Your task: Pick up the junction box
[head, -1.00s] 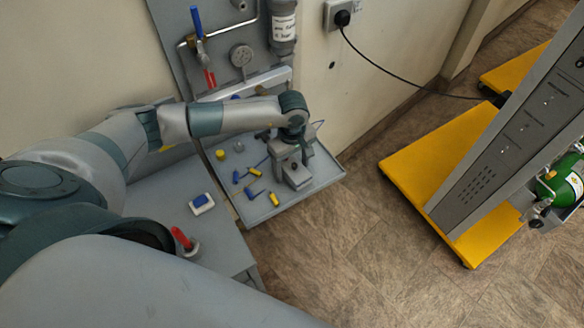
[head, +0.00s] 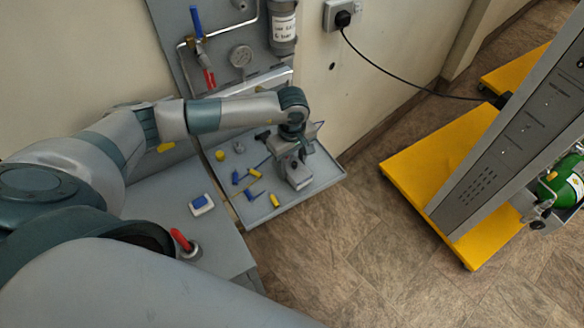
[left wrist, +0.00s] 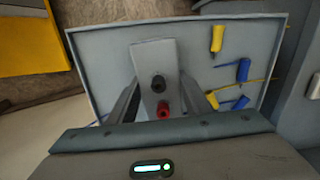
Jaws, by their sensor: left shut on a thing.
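The junction box (left wrist: 152,62) is a grey box with a black and a red round terminal on its face. In the left wrist view it lies between the two fingers of my left gripper (left wrist: 160,86), over the grey tray (left wrist: 105,62). In the head view the junction box (head: 298,173) is at the tray's right part, partly covered by my left gripper (head: 290,158) from above. The left gripper is shut on it. I cannot tell whether the box touches the tray. My right gripper is not in view.
Several yellow and blue screwdriver-like tools (head: 255,196) lie on the tray left of the box. A blue-and-white block (head: 202,204) and a red-handled part (head: 183,240) are on the near grey surface. The wall panel (head: 232,28) stands behind.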

